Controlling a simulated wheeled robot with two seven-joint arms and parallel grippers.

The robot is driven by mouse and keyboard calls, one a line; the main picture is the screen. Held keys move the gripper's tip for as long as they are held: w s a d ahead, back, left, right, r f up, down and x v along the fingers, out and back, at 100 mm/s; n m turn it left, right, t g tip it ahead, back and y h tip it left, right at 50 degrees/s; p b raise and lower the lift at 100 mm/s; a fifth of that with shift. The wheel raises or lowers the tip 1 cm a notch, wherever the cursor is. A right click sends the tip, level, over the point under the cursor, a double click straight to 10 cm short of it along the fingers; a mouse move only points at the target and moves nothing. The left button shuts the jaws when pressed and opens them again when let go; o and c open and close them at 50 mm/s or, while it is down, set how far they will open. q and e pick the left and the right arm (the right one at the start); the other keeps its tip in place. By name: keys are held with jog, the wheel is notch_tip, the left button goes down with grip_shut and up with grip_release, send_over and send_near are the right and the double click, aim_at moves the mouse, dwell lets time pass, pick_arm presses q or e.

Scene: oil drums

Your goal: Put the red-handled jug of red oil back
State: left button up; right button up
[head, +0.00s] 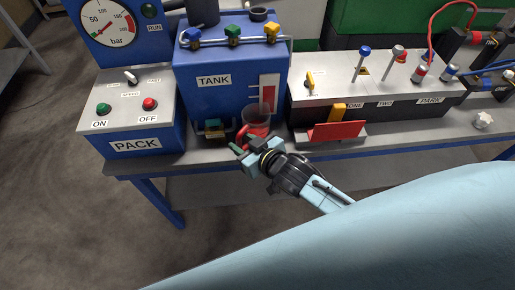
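A clear jug (257,118) with red oil in it stands upright at the front of the blue tank labelled TANK (228,100), just right of its brass tap. Its red handle (242,137) faces the front left. My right gripper (246,149) reaches in from the lower right with its fingers at the handle and the jug's lower front. The fingers overlap the handle in the picture, and I cannot tell whether they are shut on it. The jug's base is partly hidden by the gripper. My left gripper is not in view.
The grey bench (205,155) has a narrow bare strip at its front edge. The PACK box (130,110) with ON and OFF buttons stands left. A lever valve block (375,95) and a red pedal (337,131) stand right of the jug. Open floor lies at the lower left.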

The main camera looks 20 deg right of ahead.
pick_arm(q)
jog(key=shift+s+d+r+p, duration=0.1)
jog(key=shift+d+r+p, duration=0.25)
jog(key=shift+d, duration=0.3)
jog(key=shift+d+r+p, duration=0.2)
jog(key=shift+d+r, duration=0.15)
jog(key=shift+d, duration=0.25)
pick_arm(e)
jog(key=v, duration=0.8)
